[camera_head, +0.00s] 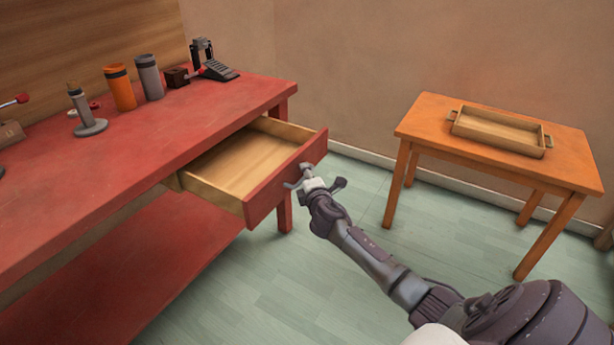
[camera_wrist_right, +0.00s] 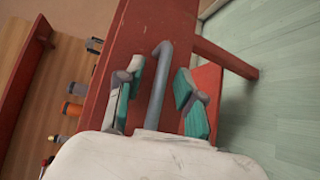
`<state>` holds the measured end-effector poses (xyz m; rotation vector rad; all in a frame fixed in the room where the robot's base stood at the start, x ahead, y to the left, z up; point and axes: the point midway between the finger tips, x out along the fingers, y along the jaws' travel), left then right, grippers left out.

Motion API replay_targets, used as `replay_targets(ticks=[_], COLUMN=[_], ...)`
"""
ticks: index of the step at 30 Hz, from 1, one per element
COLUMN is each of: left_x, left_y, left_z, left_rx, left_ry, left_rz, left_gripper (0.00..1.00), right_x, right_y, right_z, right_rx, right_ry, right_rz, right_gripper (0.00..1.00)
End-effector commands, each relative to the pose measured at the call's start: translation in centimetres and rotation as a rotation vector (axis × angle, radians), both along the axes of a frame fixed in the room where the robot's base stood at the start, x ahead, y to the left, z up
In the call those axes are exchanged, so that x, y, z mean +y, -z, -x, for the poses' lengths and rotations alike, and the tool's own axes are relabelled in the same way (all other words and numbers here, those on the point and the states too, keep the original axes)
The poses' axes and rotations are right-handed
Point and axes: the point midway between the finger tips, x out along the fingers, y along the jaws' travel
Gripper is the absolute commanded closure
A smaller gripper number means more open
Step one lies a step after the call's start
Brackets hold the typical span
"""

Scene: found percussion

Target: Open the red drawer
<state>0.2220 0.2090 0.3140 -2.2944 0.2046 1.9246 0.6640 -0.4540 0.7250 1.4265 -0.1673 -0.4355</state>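The red drawer (camera_head: 290,178) is pulled well out of the red workbench (camera_head: 150,150). Its wooden inside (camera_head: 235,165) shows and looks empty. My right gripper (camera_head: 306,180) is at the drawer's front, by its grey handle (camera_head: 306,168). In the right wrist view the handle (camera_wrist_right: 157,90) stands between the two teal-padded fingers of the gripper (camera_wrist_right: 160,82). The fingers are spread, with a gap on each side of the handle. The drawer front (camera_wrist_right: 140,40) lies just behind it. My left gripper is not in view.
The workbench top holds an orange cup (camera_head: 121,90), a grey cup (camera_head: 149,78), a grey stand (camera_head: 88,122) and a dark device (camera_head: 215,68). An orange table (camera_head: 425,115) with a wooden tray (camera_head: 545,143) stands right. Floor between them is clear.

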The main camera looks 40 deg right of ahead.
Motion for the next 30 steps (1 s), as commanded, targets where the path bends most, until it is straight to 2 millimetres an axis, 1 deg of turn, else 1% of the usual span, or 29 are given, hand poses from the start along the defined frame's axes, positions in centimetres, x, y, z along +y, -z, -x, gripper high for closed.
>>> replay_targets(ticks=[4, 7, 11, 15, 18, 21, 24, 30], left_x=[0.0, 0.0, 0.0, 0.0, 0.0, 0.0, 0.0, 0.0], left_y=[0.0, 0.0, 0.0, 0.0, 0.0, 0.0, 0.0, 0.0], left_z=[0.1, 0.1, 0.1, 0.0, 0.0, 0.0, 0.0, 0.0], left_rx=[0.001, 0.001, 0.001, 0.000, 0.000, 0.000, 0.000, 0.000], left_ry=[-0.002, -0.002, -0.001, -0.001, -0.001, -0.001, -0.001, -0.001], left_rz=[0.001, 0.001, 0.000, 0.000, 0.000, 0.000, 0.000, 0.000], left_gripper=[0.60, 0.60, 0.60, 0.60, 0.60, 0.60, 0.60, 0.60], right_x=[0.2, 0.7, 1.7, 2.9, 3.6, 4.2, 4.5, 4.7], right_y=[0.0, -0.2, -0.5, -0.9, -1.3, -1.4, -1.6, -1.7], right_z=[0.5, 1.7, 4.0, 6.8, 8.5, 9.8, 10.6, 11.0], right_rx=[0.000, 0.000, 0.002, 0.002, 0.001, 0.002, 0.001, 0.000], right_ry=[0.000, -0.001, -0.002, -0.002, -0.002, -0.001, -0.001, 0.000], right_rz=[0.001, 0.001, 0.001, 0.000, 0.000, 0.000, -0.001, 0.000], right_gripper=[0.63, 0.63, 0.63, 0.63, 0.63, 0.63, 0.63, 0.63])
